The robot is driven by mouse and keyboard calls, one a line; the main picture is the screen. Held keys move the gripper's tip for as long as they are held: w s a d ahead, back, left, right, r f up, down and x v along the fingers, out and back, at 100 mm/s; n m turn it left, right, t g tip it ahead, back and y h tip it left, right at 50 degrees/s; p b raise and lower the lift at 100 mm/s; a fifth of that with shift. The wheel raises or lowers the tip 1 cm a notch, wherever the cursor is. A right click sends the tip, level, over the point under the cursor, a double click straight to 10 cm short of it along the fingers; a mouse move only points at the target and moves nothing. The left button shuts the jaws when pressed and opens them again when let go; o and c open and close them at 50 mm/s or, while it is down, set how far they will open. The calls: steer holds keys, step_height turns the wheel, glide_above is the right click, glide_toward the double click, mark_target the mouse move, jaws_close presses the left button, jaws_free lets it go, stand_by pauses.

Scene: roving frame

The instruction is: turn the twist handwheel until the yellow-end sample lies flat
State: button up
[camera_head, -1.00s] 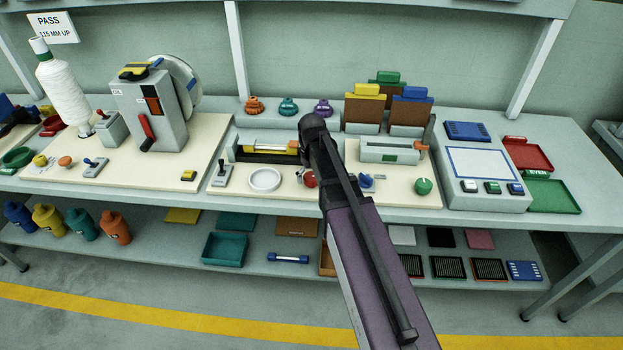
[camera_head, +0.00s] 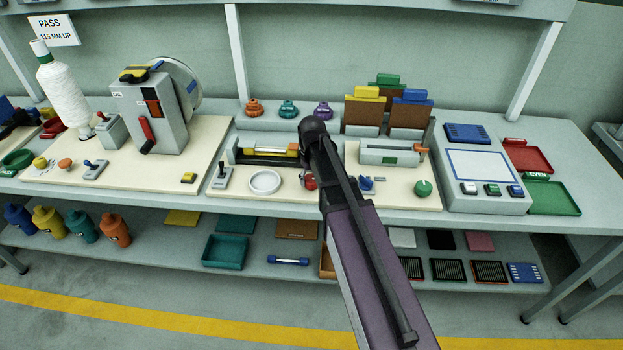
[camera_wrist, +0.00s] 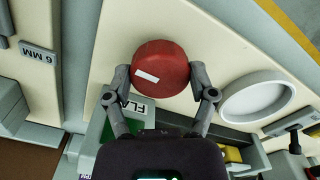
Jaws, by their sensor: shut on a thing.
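The twist handwheel is a round red knob (camera_wrist: 160,68) with a white mark on its top. In the wrist view my gripper (camera_wrist: 162,80) is shut on it, one finger on each side. In the head view my arm partly covers the handwheel (camera_head: 310,181) and hides the fingers. In the wrist view only a yellow part (camera_wrist: 232,155) shows beside my gripper. A label (camera_wrist: 138,107) reading "FLA" is partly covered.
A white round dish (camera_head: 265,181) stands left of the handwheel, and a small lever (camera_head: 222,176) beyond it. A blue knob (camera_head: 366,183) and a green ball knob (camera_head: 423,188) stand to the right. A grey fixture (camera_head: 392,154) stands behind them.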

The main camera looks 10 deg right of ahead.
steer(key=shift+m, duration=2.7)
steer(key=o, duration=1)
steer(key=shift+o, duration=0.2)
steer(key=shift+n, duration=0.5)
